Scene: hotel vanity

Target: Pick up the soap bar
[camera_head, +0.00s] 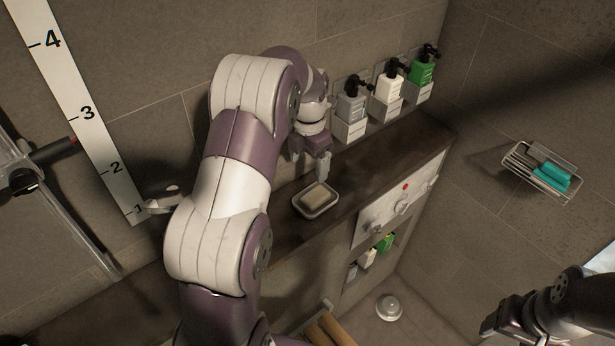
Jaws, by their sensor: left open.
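A tan soap bar (315,196) lies in a pale rectangular soap dish (318,212) on the dark ledge. My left gripper (309,174) points down just above and behind the soap bar, close to it. It is open with nothing between its fingers, and I cannot tell whether a finger touches the dish. My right gripper (493,325) is at the lower right, away from the soap, and its fingers are too dark to read.
Three pump bottles, grey (352,102), white (389,85) and green (421,70), hang on the wall behind the ledge (385,165). A wire rack (520,160) with teal items is on the right wall. A control panel (400,207) is on the ledge's front. The ledge right of the dish is clear.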

